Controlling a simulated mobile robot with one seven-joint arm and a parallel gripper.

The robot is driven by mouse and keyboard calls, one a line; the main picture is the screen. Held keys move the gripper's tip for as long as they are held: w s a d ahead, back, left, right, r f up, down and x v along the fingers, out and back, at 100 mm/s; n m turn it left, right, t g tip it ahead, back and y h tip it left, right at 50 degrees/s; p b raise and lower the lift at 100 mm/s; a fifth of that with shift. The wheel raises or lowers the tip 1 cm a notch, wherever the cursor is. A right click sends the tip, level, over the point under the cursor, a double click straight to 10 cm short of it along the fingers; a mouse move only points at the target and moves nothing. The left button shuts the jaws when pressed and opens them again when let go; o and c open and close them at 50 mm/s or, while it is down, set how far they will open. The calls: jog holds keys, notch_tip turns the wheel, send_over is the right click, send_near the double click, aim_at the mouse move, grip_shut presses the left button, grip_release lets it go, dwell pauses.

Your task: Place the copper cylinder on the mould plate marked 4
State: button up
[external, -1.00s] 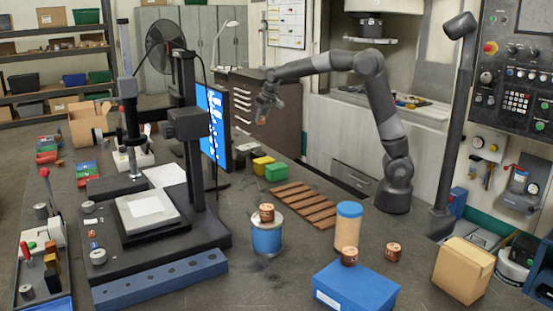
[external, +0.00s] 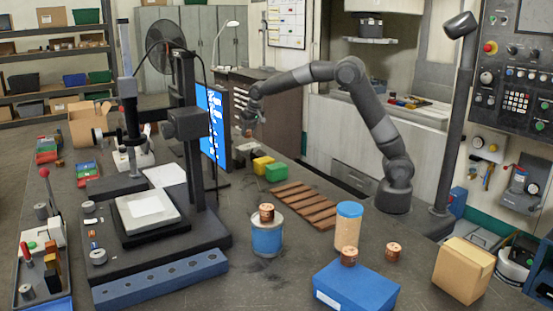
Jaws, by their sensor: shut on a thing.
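Other copper cylinders are in view. One (external: 267,212) stands on a blue can, one (external: 349,256) on a blue box, and one (external: 393,252) on the bench. They carry small dark marks that I cannot read. I cannot make out a mould plate marked 4.
The blue can (external: 267,238), an orange-filled jar (external: 347,230), the blue box (external: 355,288) and a cardboard box (external: 463,270) stand in front. A black press stand (external: 187,150) rises at left.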

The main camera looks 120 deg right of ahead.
aim_at(249, 137)
jog(key=shift+f, duration=2)
jog(key=o, duration=1.2)
jog(key=shift+f, duration=0.15)
jog(key=shift+v, duration=6.25)
